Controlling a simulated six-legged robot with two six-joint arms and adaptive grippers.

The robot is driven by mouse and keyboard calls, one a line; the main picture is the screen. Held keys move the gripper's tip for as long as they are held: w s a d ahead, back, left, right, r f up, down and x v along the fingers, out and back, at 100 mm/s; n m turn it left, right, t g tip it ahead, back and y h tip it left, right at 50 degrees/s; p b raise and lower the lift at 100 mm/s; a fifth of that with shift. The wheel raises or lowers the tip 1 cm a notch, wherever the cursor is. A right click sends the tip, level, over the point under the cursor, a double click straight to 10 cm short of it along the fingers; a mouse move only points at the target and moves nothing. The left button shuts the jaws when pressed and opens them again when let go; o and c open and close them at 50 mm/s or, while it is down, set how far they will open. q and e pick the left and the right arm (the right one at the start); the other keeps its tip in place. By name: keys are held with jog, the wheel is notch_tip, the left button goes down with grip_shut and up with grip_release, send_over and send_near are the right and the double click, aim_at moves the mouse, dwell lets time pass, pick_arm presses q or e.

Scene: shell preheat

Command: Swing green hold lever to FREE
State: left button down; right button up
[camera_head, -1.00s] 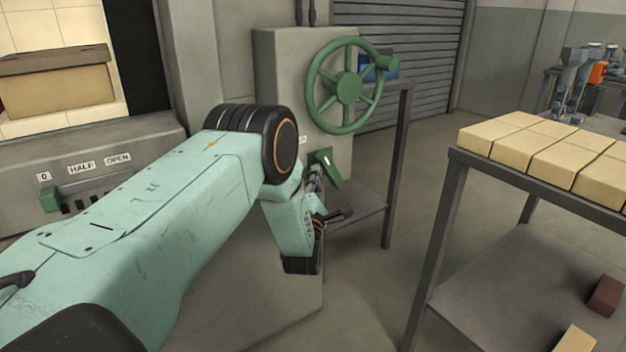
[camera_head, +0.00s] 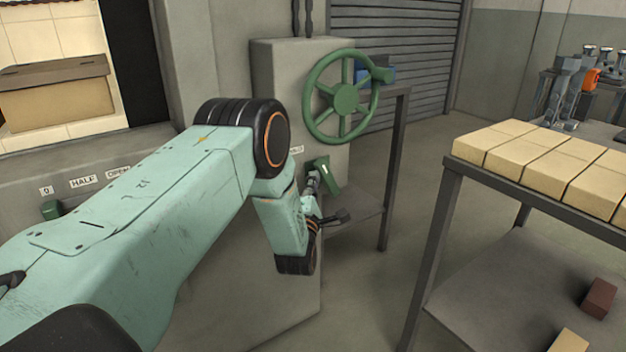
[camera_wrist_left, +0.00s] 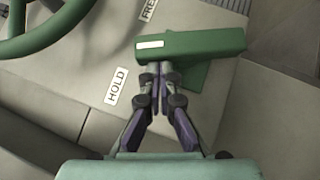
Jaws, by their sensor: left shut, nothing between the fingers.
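The green hold lever (camera_head: 326,176) sits on the grey pedestal below the green handwheel; it also shows in the left wrist view (camera_wrist_left: 205,43), with a white mark at one end. A HOLD label (camera_wrist_left: 116,86) and a partly cut-off FREE label (camera_wrist_left: 148,9) are on the grey face. The lever's marked end lies between the two labels. My left gripper (camera_wrist_left: 160,68) is shut and empty, its fingertips at the lever's lower edge near the marked end; I cannot tell whether they touch. In the head view the left gripper (camera_head: 313,184) is beside the lever.
The green handwheel (camera_head: 344,97) projects above the lever. A dark metal table (camera_head: 452,162) with pale bricks stands to the right. A blue object (camera_head: 382,75) lies on a stand behind the wheel. Open floor (camera_head: 400,215) lies between pedestal and table.

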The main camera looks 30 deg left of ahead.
aim_at(325, 164)
pick_arm(q)
jog(key=r+m+g+p, duration=0.1)
jog(key=p, duration=0.1)
jog(key=w+r+m+g+h+p, duration=0.1)
jog(key=m+p, duration=0.1)
jog(key=r+m+g+h+p, duration=0.1)
jog(key=p, duration=0.2)
jog(key=shift+w+d+g, duration=0.2)
jog(key=shift+d+g, duration=0.1)
jog(key=shift+w+d+r+m+g+p, duration=0.15)
jog(key=shift+w+m+g+p, duration=0.1)
jog(key=shift+m+g+p, duration=0.2)
jog(key=shift+w+d+r+m+g+p, duration=0.1)
jog(key=shift+w+r+m+g+p, duration=0.1)
jog(key=shift+m+g+p, duration=0.25)
jog(key=shift+w+m+g, duration=0.2)
jog(key=shift+m+g, duration=0.1)
jog(key=shift+m, duration=0.1)
jog(key=shift+w+d, duration=0.1)
jog(key=shift+w, duration=0.05)
pick_arm(e)
notch_tip(325, 164, up, 9)
jog(key=shift+r, duration=0.15)
pick_arm(q)
jog(key=shift+w, duration=0.15)
jog(key=shift+r, duration=0.1)
